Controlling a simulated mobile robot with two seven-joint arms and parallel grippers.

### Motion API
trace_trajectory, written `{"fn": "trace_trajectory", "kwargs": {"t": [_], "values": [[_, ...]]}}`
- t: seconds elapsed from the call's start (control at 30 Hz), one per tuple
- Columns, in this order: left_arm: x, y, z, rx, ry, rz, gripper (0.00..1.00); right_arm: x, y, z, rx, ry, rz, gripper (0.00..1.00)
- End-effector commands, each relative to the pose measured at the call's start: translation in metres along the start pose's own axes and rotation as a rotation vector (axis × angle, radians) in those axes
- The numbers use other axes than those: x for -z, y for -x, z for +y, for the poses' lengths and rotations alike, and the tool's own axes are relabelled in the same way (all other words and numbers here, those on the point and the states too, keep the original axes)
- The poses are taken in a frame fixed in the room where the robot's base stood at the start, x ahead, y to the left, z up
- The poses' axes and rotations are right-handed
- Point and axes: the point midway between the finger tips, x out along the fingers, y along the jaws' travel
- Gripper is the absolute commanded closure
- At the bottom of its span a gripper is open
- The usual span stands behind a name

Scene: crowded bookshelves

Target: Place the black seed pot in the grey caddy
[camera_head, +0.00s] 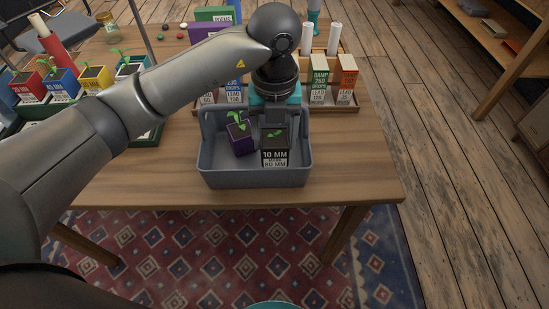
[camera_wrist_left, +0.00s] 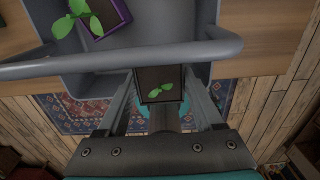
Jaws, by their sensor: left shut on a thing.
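The black seed pot (camera_head: 275,153) has a white label and a small green seedling. My left gripper (camera_head: 274,127) comes down from above and is shut on it. In the left wrist view the pot (camera_wrist_left: 160,87) sits between the two fingers, beside the caddy's handle bar (camera_wrist_left: 110,62). In the head view the pot appears within the outline of the grey caddy (camera_head: 250,179), upright. I cannot tell whether its base touches the caddy floor. My right gripper is not in view.
A purple seed pot (camera_head: 240,138) stands in the caddy to the left of the black one. Trays of seed pots (camera_head: 62,80) and seed boxes (camera_head: 319,85) stand to the left and behind. The wooden table (camera_head: 368,170) is clear to the caddy's right.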

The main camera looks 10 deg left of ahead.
Motion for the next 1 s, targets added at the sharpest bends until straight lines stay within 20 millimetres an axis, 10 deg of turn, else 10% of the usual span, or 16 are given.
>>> {"fn": "trace_trajectory", "kwargs": {"t": [1.0], "values": [[0.0,-0.06,0.0,0.001,-0.001,-0.001,0.99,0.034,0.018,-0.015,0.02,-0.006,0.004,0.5]]}}
